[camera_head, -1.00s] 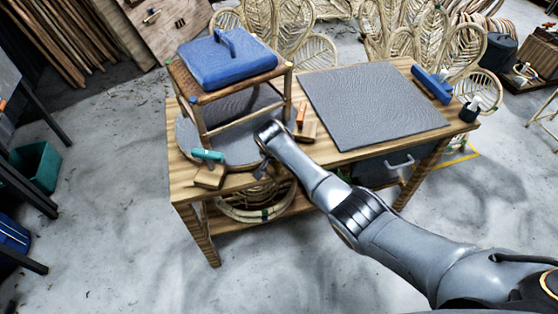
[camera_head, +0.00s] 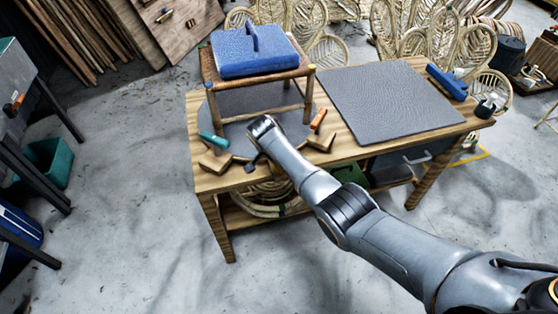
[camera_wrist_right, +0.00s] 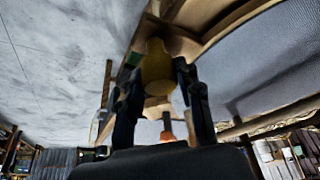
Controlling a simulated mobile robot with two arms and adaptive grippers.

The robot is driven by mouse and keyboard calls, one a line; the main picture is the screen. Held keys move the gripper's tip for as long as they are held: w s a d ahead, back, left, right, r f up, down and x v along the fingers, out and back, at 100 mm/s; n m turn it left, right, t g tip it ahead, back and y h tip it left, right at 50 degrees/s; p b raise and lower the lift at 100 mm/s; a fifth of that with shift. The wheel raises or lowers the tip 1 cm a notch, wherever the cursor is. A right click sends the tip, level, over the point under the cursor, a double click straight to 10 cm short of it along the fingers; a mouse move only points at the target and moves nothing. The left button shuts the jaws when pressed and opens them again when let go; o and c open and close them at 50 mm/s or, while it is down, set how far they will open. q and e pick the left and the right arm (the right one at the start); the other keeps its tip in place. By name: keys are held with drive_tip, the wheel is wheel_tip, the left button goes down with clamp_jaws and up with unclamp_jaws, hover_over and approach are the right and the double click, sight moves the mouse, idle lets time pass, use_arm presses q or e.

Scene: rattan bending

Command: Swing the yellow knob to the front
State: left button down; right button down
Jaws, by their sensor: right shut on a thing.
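A stool (camera_head: 216,103) with a blue cushion (camera_head: 250,58) stands on a round grey turntable (camera_head: 240,136) on the wooden table. A wooden block with a teal clamp (camera_head: 213,140) sits at the turntable's left edge, and one with an orange clamp (camera_head: 318,119) at its right edge. My right gripper (camera_head: 256,163) is at the turntable's front edge, between these blocks. In the right wrist view its dark fingers (camera_wrist_right: 159,75) are shut on the yellow knob (camera_wrist_right: 156,62). The knob is hidden in the head view. My left gripper is not in view.
A grey mat (camera_head: 390,100) covers the right part of the table (camera_head: 240,183). Rattan chair backs (camera_head: 430,35) stand behind. A teal bin (camera_head: 50,162) is on the left floor.

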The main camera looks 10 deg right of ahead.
drive_tip(key=c, duration=0.9)
unclamp_jaws()
drive_tip(key=v, duration=1.2)
